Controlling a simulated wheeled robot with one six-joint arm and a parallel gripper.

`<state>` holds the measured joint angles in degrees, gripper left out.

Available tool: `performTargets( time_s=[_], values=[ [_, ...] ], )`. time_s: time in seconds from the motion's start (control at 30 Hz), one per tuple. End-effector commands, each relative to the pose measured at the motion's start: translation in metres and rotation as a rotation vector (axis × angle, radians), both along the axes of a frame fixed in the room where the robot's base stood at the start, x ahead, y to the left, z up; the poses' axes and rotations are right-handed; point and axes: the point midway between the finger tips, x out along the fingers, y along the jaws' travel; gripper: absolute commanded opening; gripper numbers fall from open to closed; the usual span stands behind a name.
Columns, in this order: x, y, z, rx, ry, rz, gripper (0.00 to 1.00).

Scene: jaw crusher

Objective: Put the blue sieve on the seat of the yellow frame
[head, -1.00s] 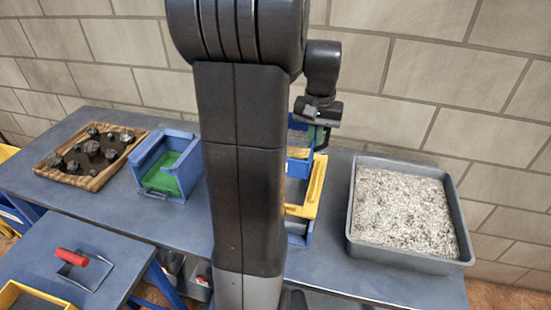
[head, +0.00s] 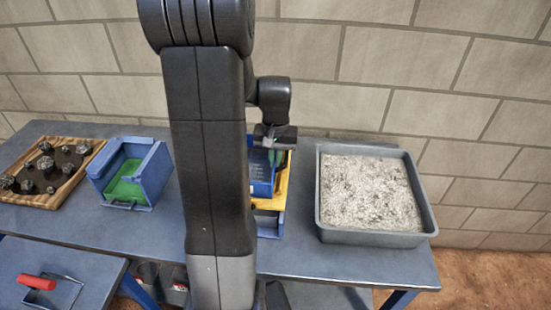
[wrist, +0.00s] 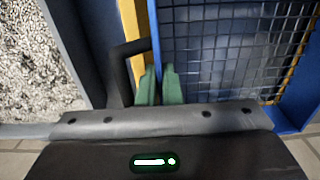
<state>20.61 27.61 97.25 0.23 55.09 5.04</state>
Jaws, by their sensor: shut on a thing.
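My gripper (head: 277,150) is at the back of the table, partly behind my own arm. In the wrist view its green fingertips (wrist: 160,86) are shut on the near-left rim of the blue sieve (wrist: 235,45), whose dark mesh fills the right half. In the head view the blue sieve (head: 261,172) hangs below my gripper, over the yellow frame (head: 283,184). Yellow strips of the frame (wrist: 129,28) show beyond the sieve's edges in the wrist view. My arm hides the left part of both. I cannot tell whether the sieve touches the seat.
A grey tray of pale gravel (head: 325,225) stands right of the frame. A blue box with a green inside (head: 153,178) and a wooden tray of dark rocks (head: 75,185) stand to the left. A red-handled scoop (head: 38,283) lies on the lower table. A block wall is close behind.

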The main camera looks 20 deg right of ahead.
Motion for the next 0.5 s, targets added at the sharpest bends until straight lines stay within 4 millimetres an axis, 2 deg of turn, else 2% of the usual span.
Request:
performTargets(
  time_s=[0.13, 0.27, 0.5],
  values=[
    [0.0003, -0.0001, -0.0034, 0.0, -0.001, 0.0, 0.0],
    [0.0, 0.0, -0.0029, 0.0, 0.0, 0.0, 0.27],
    [-0.0002, -0.0002, -0.0029, 0.0, 0.001, 0.0, 0.27]
  ],
)
